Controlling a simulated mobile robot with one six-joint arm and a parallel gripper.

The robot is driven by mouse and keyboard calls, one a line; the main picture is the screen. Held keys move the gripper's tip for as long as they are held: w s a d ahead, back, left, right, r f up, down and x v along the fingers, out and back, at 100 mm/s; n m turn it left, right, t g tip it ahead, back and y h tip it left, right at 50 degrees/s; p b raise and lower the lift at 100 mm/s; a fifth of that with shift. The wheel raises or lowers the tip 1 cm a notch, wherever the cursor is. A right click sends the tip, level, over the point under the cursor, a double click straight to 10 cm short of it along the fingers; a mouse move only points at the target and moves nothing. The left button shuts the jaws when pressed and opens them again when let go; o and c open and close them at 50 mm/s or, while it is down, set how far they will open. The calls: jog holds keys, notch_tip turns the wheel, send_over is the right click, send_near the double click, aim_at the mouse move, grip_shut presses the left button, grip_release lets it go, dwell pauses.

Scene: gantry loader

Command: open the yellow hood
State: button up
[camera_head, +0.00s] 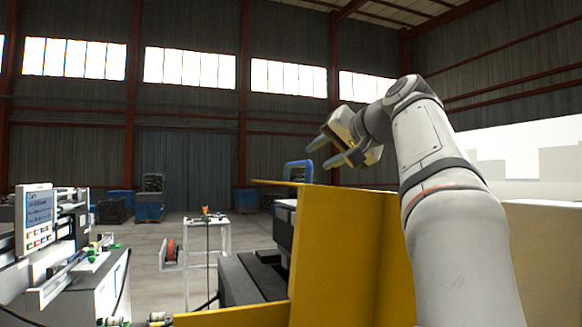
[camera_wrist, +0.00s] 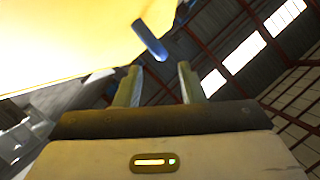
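The yellow hood (camera_head: 341,255) stands in front of me in the head view, a large panel with a thin top edge. A blue handle (camera_head: 299,166), shaped like an arch, sticks up at the hood's top edge. In the wrist view the hood (camera_wrist: 70,40) fills the upper left, and the blue handle (camera_wrist: 151,40) stands out from it ahead of the fingers. My gripper (camera_head: 331,151) is above and right of the handle in the head view. Its two fingers (camera_wrist: 158,84) are apart with nothing between them. The handle appears beyond the fingertips, not touching them.
A machine with a screen (camera_head: 38,218) stands at the left. A white cart (camera_head: 206,240) stands on the floor in the middle. Dark machine parts (camera_head: 250,278) lie left of the hood. Blue crates (camera_head: 150,207) stand far back. Open floor lies between.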

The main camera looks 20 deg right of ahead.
aim_at(303, 164)
jog(key=shift+w+a, duration=0.1)
jog(key=shift+w, duration=0.45)
jog(key=p+x, duration=0.1)
jog(key=x, duration=0.5)
jog(key=shift+w+a+f+p, duration=0.1)
jog(key=shift+w+f+p, duration=0.05)
jog(key=shift+p, duration=0.2)
grip_shut()
